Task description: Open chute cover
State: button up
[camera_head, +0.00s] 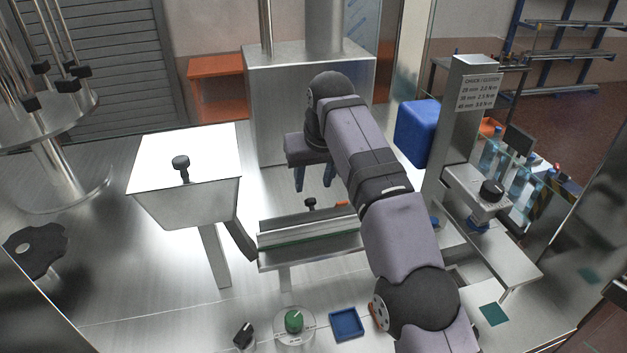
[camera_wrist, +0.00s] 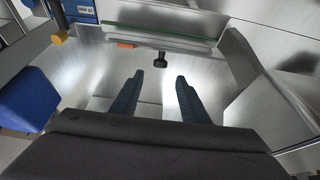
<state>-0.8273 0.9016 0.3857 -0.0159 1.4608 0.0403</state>
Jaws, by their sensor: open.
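A long metal chute (camera_head: 308,246) with a clear, green-edged panel (camera_head: 310,238) along its front stands in the middle of the bench. A small black knob (camera_head: 310,203) sticks up at its back side, and an orange piece (camera_head: 341,204) lies near it. I cannot tell exactly which plate the knob is fixed to. My gripper (camera_head: 314,182) is open and empty, behind and above the chute, pointing down. In the wrist view the knob (camera_wrist: 160,60) lies just beyond the fingertips (camera_wrist: 159,77), roughly centred between them and apart from both.
A lidded metal hopper (camera_head: 187,205) with a black knob on top stands left of the chute. A blue container (camera_head: 416,133) and a metal post (camera_head: 462,130) stand to the right. A green knob (camera_head: 294,321) and a blue tray (camera_head: 346,324) sit in front.

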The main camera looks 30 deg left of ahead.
jog(key=shift+f, duration=0.25)
jog(key=c, duration=0.9)
jog(key=shift+w+d+f+b, duration=0.15)
jog(key=shift+f+b, duration=0.25)
jog(key=shift+b, duration=0.3)
grip_shut()
jog(key=shift+w+d+r+b, duration=0.2)
jog(key=shift+r+b, duration=0.1)
jog(key=shift+b, duration=0.4)
jog(key=s+d+r+t+y+b, duration=0.25)
jog(key=s+d+r+b, duration=0.25)
jog(key=d+r+b, duration=0.55)
jog(key=s+d+f+m+y+b, duration=0.2)
jog(key=s+d+f+m+b, duration=0.25)
jog(key=s, duration=0.45)
notch_tip(320, 180, down, 8)
jog(key=a+m+p, duration=0.1)
jog(key=a+m, duration=0.1)
jog(key=m, duration=0.2)
jog(key=w+a+m, duration=0.1)
jog(key=m, duration=0.1)
jog(key=w+r+m+t+y, duration=0.1)
jog(key=w+m, duration=0.1)
jog(key=m, duration=0.1)
jog(key=w+a+m+t, duration=0.1)
jog(key=m, duration=0.2)
jog(key=shift+w+a+r+y, duration=0.3)
jog(key=shift+r+y, duration=0.05)
jog(key=shift+r, duration=0.05)
